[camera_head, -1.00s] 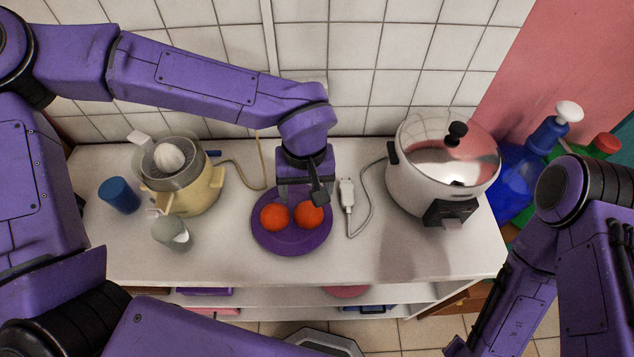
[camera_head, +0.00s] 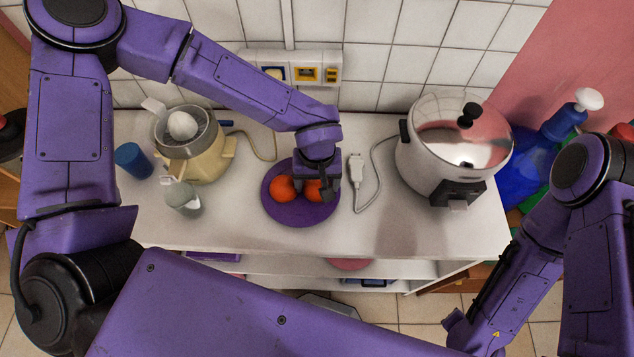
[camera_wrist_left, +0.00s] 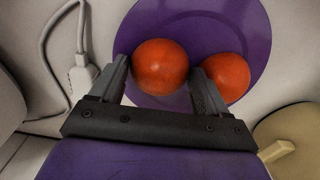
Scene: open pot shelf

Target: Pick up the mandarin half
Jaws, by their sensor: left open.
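Two orange-red mandarin halves, rounded sides up, lie side by side on a purple plate (camera_head: 300,215). In the head view, the left half (camera_head: 284,190) is mostly clear, and the right half (camera_head: 314,192) is partly hidden by my left gripper (camera_head: 314,188). My left gripper is open and points down over the right half. In the left wrist view, that half (camera_wrist_left: 160,66) shows between the two fingers (camera_wrist_left: 162,84). The other half (camera_wrist_left: 228,77) lies just outside the right-hand finger, very close to it. Contact cannot be told. My right gripper does not show.
A yellow juicer (camera_head: 192,150), a blue cup (camera_head: 133,160) and a grey-green jug (camera_head: 182,197) stand left of the plate. A white plug with cable (camera_head: 357,170) and a rice cooker (camera_head: 450,150) are at the right. The counter's front strip is clear.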

